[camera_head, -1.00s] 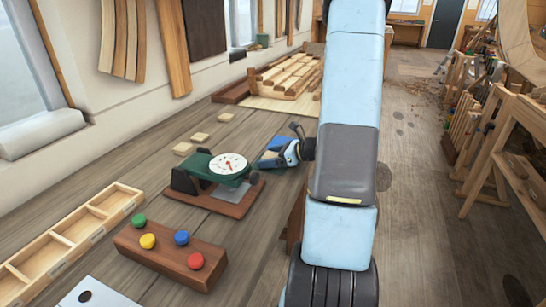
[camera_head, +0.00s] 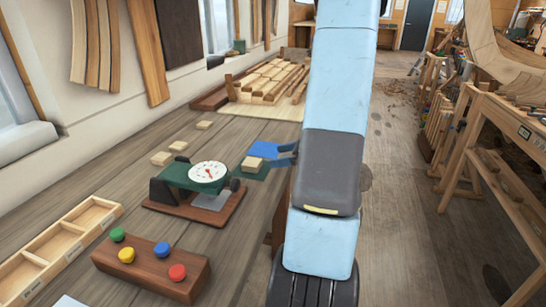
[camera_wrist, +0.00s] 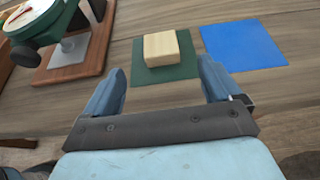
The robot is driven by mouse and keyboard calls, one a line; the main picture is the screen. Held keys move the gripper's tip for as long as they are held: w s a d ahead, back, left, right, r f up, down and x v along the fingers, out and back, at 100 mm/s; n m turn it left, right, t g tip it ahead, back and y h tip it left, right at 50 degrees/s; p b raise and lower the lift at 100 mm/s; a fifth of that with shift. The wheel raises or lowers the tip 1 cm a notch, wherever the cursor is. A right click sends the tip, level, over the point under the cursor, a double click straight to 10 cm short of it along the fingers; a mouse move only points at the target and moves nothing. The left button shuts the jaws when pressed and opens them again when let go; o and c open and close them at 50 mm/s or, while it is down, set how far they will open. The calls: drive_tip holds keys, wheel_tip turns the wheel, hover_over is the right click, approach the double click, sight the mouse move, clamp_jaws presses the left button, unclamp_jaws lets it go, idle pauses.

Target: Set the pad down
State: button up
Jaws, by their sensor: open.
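A pale wooden pad (camera_head: 252,163) lies on a dark green square mat (camera_head: 257,174) beside the dial gauge. My gripper (camera_head: 279,156) is just to the right of the pad. In the wrist view its two fingers (camera_wrist: 162,80) are spread wide with nothing between them, and the pad lies clear beyond the fingertips. A blue square (camera_wrist: 245,46) lies right of the green mat; it also shows in the head view (camera_head: 265,148).
A dial gauge (camera_head: 207,174) on a wooden base stands left of the mat. Several loose wooden pads (camera_head: 161,158) lie behind it. A divided tray (camera_head: 62,228) and a block with coloured knobs (camera_head: 152,264) are in front. Bare bench surrounds the mats.

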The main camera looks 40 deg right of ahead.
drive_tip(key=s+a+r+n+g, duration=0.3)
drive_tip(key=a+r+n+g, duration=0.15)
drive_tip(key=a+n, duration=0.35)
drive_tip(key=s+a+r+n+g, duration=0.25)
drive_tip(key=a+r+n, duration=0.35)
drive_tip(key=a, duration=0.4)
drive_tip(key=s+a+r+n+t+h, duration=0.2)
drive_tip(key=s+a+r+n+h, duration=0.4)
drive_tip(key=s+n, duration=0.5)
drive_tip(key=shift+s+a+r+n+h, duration=0.2)
drive_tip(key=shift+s+r+n+h, duration=0.2)
drive_tip(key=shift+r+n+h, duration=1.05)
drive_tip(key=shift+r+n+y, duration=0.25)
drive_tip(key=shift+r+y, duration=0.1)
drive_tip(key=shift+r, duration=0.05)
